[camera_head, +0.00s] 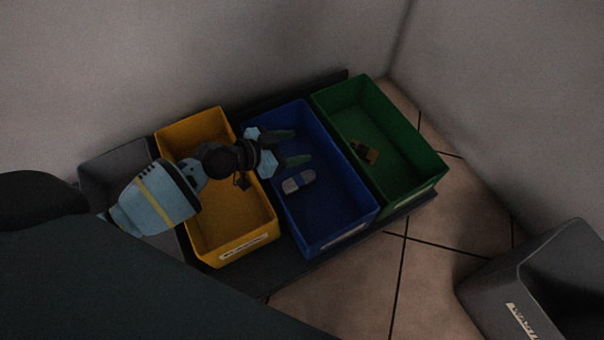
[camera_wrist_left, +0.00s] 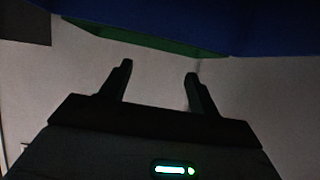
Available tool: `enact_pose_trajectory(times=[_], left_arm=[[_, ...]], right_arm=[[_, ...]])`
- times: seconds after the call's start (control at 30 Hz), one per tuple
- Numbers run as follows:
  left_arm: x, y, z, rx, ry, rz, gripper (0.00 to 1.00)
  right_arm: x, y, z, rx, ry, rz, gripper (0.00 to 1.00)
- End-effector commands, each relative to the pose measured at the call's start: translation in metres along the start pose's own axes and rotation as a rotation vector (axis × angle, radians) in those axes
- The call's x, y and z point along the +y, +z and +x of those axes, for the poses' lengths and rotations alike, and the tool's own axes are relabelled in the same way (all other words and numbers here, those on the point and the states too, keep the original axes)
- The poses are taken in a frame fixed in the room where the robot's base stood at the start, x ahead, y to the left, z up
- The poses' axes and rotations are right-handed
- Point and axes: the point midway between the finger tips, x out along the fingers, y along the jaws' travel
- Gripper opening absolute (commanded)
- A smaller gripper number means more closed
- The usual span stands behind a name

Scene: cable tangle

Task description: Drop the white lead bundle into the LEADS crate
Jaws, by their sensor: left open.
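My left gripper (camera_head: 296,147) is open above the blue crate (camera_head: 356,228), its fingers pointing right. In the left wrist view the two fingers (camera_wrist_left: 160,72) stand apart with nothing between them. A small pale grey-white item with a blue band (camera_head: 298,181) lies in the blue crate, just below the fingers in the picture; it may be the white lead bundle, but I cannot tell for sure. The crate labels are too blurred to read, so I cannot tell which crate is LEADS. My right gripper is not in view.
A yellow crate (camera_head: 262,238) stands left of the blue one, under my left arm, with a grey crate (camera_head: 100,165) beyond it. A green crate (camera_head: 425,168) on the right holds a small dark and yellowish item (camera_head: 364,152). A grey bin (camera_head: 500,290) stands lower right on tiles.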

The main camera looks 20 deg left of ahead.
Motion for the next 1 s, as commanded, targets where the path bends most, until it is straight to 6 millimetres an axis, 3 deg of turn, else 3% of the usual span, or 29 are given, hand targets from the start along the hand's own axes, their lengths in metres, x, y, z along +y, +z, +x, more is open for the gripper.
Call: enact_pose_trajectory(times=[0.53, 1.0], left_arm=[[0.0, 0.0, -0.07, -0.001, 0.0, 0.001, 0.61], [0.0, 0.0, -0.078, 0.001, -0.001, 0.0, 0.61]], right_arm=[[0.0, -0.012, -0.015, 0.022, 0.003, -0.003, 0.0], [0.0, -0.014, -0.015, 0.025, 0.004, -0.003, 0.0]])
